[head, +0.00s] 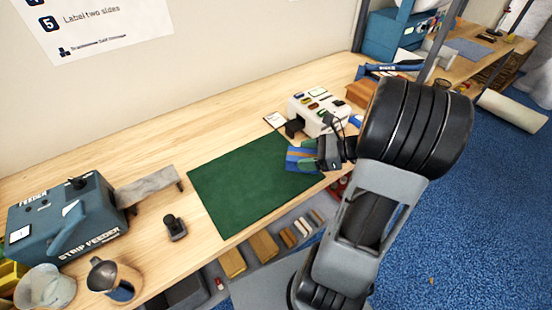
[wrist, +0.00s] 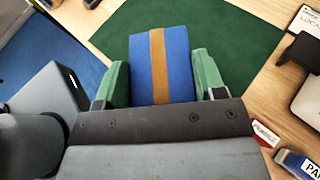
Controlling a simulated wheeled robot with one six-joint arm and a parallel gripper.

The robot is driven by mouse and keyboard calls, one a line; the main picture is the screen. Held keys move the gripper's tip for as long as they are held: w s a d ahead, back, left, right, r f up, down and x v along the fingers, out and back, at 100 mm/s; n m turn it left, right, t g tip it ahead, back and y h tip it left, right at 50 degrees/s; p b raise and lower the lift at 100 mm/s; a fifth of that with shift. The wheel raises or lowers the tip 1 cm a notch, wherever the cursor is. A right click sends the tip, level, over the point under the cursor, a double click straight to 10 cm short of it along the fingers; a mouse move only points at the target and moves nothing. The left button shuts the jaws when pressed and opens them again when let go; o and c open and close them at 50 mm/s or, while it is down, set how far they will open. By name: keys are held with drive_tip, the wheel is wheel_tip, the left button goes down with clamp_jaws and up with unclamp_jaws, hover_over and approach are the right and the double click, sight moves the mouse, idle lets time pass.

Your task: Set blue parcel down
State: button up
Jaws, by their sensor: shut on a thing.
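The blue parcel (wrist: 175,60) with a tan band down its middle is between the green-padded fingers of my gripper (wrist: 165,80) in the wrist view. In the head view the parcel (head: 297,158) is at the right edge of the green mat (head: 235,190), with my gripper (head: 318,155) shut on it from the right. The mat also shows behind the parcel in the wrist view (wrist: 245,35). Whether the parcel touches the mat or is a little above it, I cannot tell. Its near end is hidden by the gripper body.
A white machine (head: 320,110) with coloured buttons stands just behind my gripper. A blue strip feeder (head: 65,225), a metal jug (head: 112,278) and a small black stamp-like tool (head: 174,227) are on the left. Most of the mat is clear.

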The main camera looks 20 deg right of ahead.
drive_tip(key=w+f, duration=0.2)
drive_tip(key=w, duration=0.1)
drive_tip(key=w+a+f, duration=0.1)
drive_tip(key=w+f, duration=0.4)
drive_tip(key=shift+w+a+p, duration=0.15)
drive_tip(key=shift+w+p, duration=0.2)
drive_tip(key=shift+p, duration=0.05)
drive_tip(key=shift+w+f, duration=0.45)
drive_tip(key=shift+f, duration=0.05)
wheel_tip(320, 180, down, 2)
drive_tip(key=shift+w+a+p, duration=0.1)
drive_tip(key=shift+p, duration=0.3)
drive_tip(key=shift+f, duration=0.65)
drive_tip(key=shift+f, duration=0.2)
drive_tip(key=o, duration=1)
drive_tip(key=shift+o, duration=0.2)
